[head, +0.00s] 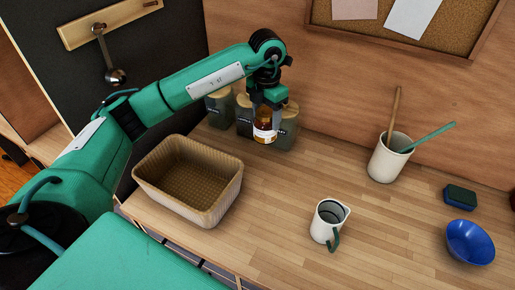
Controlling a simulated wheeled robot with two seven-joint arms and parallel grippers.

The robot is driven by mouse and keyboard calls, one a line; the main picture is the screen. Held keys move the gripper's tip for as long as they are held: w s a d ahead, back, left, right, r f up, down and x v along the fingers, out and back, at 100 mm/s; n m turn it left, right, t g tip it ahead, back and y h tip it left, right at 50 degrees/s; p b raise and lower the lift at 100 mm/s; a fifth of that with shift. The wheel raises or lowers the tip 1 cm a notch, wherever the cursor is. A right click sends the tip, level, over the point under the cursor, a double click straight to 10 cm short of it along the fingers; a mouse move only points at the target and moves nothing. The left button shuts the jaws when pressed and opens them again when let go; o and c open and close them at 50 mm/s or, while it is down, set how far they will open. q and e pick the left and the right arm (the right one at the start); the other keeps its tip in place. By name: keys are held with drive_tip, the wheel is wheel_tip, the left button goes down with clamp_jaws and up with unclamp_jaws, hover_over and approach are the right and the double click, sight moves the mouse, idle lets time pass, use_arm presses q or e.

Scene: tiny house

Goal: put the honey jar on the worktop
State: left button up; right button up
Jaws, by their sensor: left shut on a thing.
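The honey jar (264,125) is amber with a pale label. My left gripper (266,108) is shut on it from above and holds it upright. The jar is in front of the dark canisters near the back wall. I cannot tell whether its base touches the worktop or hangs a little above it. The wooden worktop (290,185) runs across the view. My right gripper is not in view.
A wicker basket (222,203) stands at the left front. Dark canisters (220,108) stand behind the jar. A white mug (324,222), a utensil crock (385,163), a sponge (460,197) and a blue bowl (470,243) are to the right. The middle worktop is clear.

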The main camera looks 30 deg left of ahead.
use_arm(q)
wheel_tip(320, 180, down, 14)
drive_tip(key=p, duration=0.4)
drive_tip(key=shift+f, duration=0.25)
drive_tip(key=shift+f, duration=0.2)
drive_tip(key=o, duration=1.3)
drive_tip(key=shift+r, duration=0.1)
